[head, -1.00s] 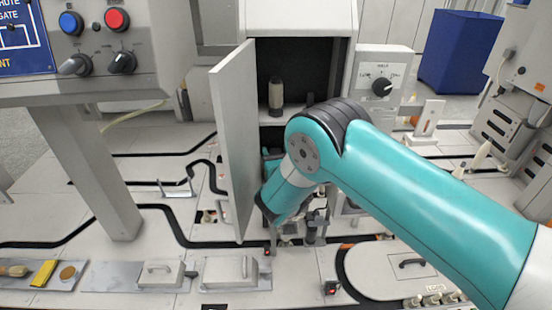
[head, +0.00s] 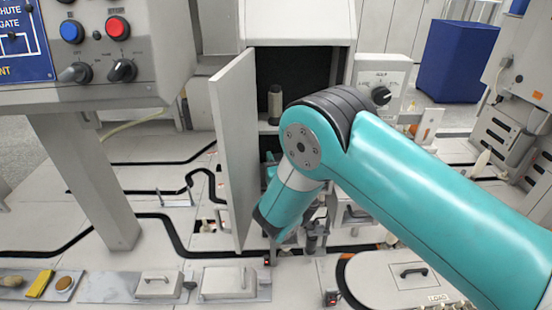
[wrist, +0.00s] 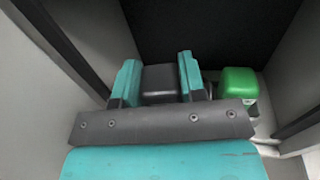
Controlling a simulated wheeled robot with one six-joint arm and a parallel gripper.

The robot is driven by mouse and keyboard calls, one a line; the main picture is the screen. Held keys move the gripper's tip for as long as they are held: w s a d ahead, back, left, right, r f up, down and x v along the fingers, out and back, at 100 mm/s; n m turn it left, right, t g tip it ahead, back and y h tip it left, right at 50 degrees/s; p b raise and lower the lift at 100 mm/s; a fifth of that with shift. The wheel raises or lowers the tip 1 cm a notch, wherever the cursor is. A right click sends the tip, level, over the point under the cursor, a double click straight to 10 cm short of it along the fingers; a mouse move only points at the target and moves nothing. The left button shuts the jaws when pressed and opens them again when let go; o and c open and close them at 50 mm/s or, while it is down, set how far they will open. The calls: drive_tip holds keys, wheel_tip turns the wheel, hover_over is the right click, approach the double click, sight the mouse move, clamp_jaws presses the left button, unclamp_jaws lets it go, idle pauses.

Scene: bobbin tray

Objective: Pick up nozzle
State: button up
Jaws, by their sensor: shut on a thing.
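In the wrist view my gripper (wrist: 158,82) has its two teal fingers on either side of a dark grey block-like thing, the nozzle (wrist: 159,84) as far as I can tell. The fingers are shut on it, and only its end facing the camera shows. In the head view my arm reaches into the lower part of the open cabinet. The nozzle cannot be made out there, and my gripper is mostly hidden behind the arm and the door.
A green-topped object (wrist: 238,84) stands close right of my gripper. Cabinet walls flank it. The cabinet door (head: 236,150) stands open on the left. A knob box (head: 380,88) is at right.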

drive_tip(key=s+d+b, duration=0.1)
drive_tip(key=s+b, duration=0.3)
drive_tip(key=b, duration=0.1)
drive_tip(key=s+b, duration=0.5)
drive_tip(key=b, duration=0.1)
drive_tip(key=s+d+b, duration=0.1)
drive_tip(key=s+b, duration=0.3)
drive_tip(key=b, duration=0.2)
drive_tip(key=shift+s+d+f, duration=0.15)
drive_tip(key=shift+s+d, duration=0.05)
drive_tip(key=shift+d, duration=0.1)
drive_tip(key=r+p, duration=0.9)
drive_tip(key=r, duration=0.1)
drive_tip(key=r+p, duration=0.9)
drive_tip(key=s+r+p, duration=0.1)
drive_tip(key=r+p, duration=0.9)
drive_tip(key=shift+d+r, duration=0.15)
drive_tip(key=shift+r, duration=0.15)
drive_tip(key=shift+d, duration=0.1)
